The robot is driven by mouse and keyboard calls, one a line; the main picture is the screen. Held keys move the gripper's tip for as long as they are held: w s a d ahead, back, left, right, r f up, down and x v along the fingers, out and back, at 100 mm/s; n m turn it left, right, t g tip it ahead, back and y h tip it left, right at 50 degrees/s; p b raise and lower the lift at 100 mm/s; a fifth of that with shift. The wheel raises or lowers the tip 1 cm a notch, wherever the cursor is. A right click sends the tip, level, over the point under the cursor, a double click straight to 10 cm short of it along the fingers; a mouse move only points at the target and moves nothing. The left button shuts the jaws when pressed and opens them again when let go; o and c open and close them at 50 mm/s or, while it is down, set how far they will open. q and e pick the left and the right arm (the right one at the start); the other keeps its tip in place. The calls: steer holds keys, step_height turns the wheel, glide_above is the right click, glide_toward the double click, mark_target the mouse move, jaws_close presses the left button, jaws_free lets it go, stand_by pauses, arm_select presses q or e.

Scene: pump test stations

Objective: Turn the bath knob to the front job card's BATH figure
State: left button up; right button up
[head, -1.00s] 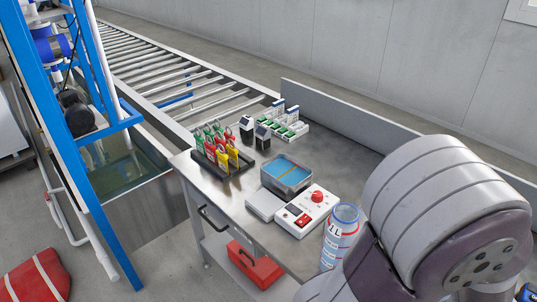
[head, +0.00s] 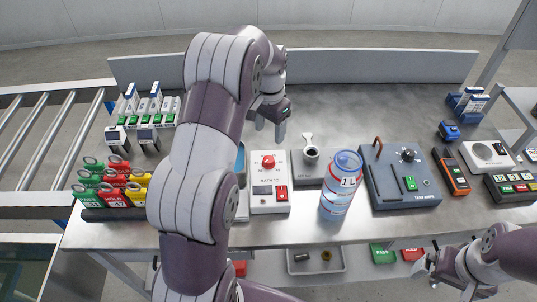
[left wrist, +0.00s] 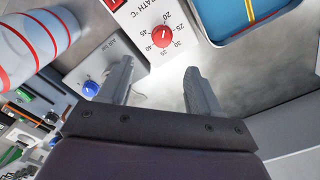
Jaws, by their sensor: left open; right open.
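The bath knob (head: 268,162) is a red dial on a white box (head: 269,200) marked BATH °C, with a red switch at its front. In the left wrist view the knob (left wrist: 162,36) shows a scale with 20 to 45 around it; I cannot read its exact setting. My left gripper (head: 269,128) is open and empty, behind and above the box. In the left wrist view its fingers (left wrist: 160,78) point toward the knob without touching it. My right gripper (head: 424,268) is open at the bench's front right. I cannot make out a job card's BATH figure.
A clear 1 L bottle (head: 341,185) stands right of the white box. A blue knob (left wrist: 91,88) on an air unit is close to one finger. A blue-lined tray (left wrist: 246,30) lies on the other side. A grey tester (head: 398,185) and a tag rack (head: 100,213) stand farther out.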

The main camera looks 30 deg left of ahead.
mark_target(269, 159)
arm_select(q)
steer(key=f, duration=1.2)
steer(key=shift+a+f, duration=0.2)
steer(key=c, duration=1)
